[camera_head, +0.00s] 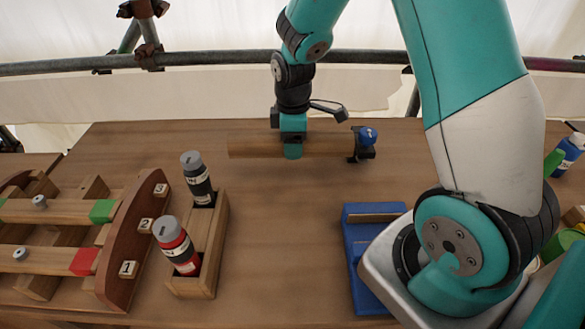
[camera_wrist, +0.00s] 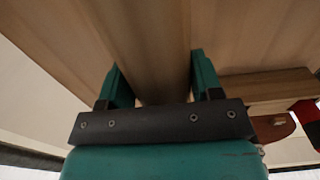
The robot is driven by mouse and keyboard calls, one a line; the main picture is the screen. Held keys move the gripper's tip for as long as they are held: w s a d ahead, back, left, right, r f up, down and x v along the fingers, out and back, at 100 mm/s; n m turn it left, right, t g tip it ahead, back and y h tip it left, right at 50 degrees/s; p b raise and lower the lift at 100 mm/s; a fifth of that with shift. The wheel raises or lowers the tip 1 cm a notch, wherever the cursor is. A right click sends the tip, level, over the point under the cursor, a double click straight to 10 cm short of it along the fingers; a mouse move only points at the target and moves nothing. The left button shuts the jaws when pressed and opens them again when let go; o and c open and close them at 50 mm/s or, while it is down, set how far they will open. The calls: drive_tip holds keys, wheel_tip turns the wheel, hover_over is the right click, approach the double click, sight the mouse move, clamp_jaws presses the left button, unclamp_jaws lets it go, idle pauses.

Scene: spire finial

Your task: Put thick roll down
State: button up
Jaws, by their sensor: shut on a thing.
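The thick roll (camera_head: 255,146) looks like a brown wooden cylinder lying sideways near the back of the table. My gripper (camera_head: 293,150) points down and is shut around its middle. In the wrist view the roll (camera_wrist: 150,40) runs between the two teal fingers of my gripper (camera_wrist: 160,85). I cannot tell whether the roll's underside touches the table (camera_head: 290,200). Its right end reaches a small black holder with a blue knob (camera_head: 368,137); whether they touch is unclear.
A wooden holder (camera_head: 215,235) carries a black bottle (camera_head: 197,175) and a red bottle (camera_head: 175,243). A numbered wooden rack (camera_head: 130,245) stands at left. A blue tray (camera_head: 365,270) sits front right, partly hidden by my arm. The middle table is clear.

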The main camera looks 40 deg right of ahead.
sight(293, 177)
wheel_tip(293, 177, down, 9)
drive_tip(key=shift+f, duration=0.1)
idle(0.3)
drive_tip(key=shift+f, duration=0.15)
drive_tip(key=o, duration=1.1)
drive_tip(key=shift+r, duration=0.2)
